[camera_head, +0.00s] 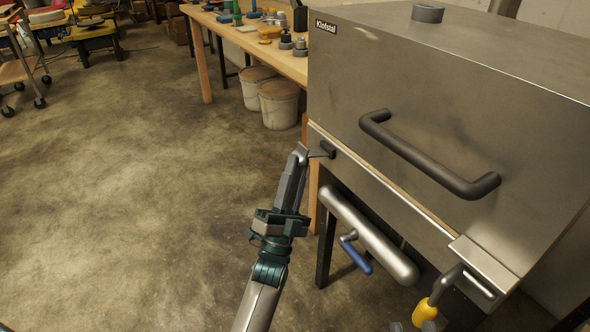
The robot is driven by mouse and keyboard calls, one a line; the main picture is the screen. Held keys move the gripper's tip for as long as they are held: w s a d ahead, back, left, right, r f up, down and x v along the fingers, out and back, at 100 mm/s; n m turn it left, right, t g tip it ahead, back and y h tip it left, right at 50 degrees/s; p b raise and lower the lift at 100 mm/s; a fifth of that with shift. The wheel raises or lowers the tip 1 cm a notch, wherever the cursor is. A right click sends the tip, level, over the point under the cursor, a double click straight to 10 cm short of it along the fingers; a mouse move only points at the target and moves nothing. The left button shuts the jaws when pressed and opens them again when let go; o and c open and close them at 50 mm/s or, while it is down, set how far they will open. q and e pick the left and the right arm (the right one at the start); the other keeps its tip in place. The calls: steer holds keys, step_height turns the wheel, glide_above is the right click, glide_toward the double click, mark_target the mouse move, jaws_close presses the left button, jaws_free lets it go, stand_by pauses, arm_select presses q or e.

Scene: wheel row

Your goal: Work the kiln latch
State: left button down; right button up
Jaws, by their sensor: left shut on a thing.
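The kiln (440,85) is a grey metal box with a closed lid and a dark bar handle (425,157) across its front. At the front's right end, a bent metal latch lever (446,283) with a yellow grip (424,313) hangs below a metal plate (484,264). My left gripper (304,152) is at the front's left end, shut on a small dark tab (327,149). The fingertips partly hide the tab. Only the tips of my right gripper (412,327) show at the bottom edge, apart, close below the yellow grip.
A thick grey pipe (368,236) with a blue-handled lever (356,257) runs below the kiln front. A wooden workbench (262,50) with several small items and two white buckets (279,103) stand behind.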

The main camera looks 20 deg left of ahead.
arm_select(q)
steer(key=shift+w+d+f, duration=0.15)
steer(key=shift+f, duration=0.1)
steer(key=c, duration=1.9)
jaws_free()
steer(key=shift+o, duration=1.3)
steer(key=shift+w+d, duration=0.15)
arm_select(e)
steer(key=shift+w+d+f, duration=0.1)
steer(key=shift+d+f, duration=0.05)
